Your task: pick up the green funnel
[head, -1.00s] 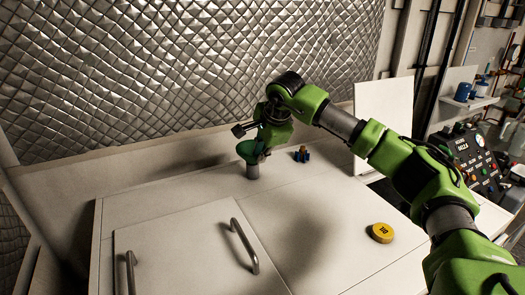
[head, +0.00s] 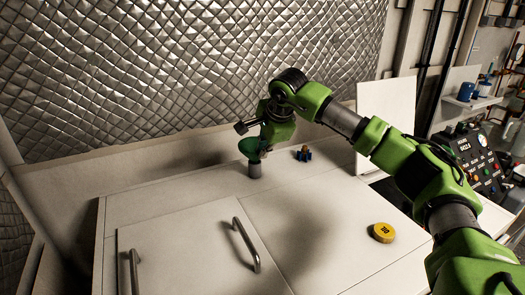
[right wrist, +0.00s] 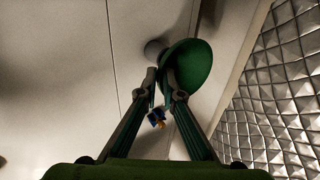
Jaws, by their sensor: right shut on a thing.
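The green funnel (head: 249,147) is at the back of the white worktop, tilted, its wide mouth showing in the right wrist view (right wrist: 192,66). My right gripper (head: 264,151) is at its right side in the head view. In the right wrist view the gripper's fingertips (right wrist: 161,79) are close together at the funnel's edge, shut on it. A grey cylinder (head: 254,170) stands upright right below the funnel; whether they touch I cannot tell. My left gripper is not in view.
A small blue object with an orange-brown part (head: 303,153) stands right of the funnel. A yellow disc (head: 382,233) lies at the front right. Metal handles (head: 245,244) rise from the lid (head: 185,250). A quilted metal wall (head: 180,70) closes the back.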

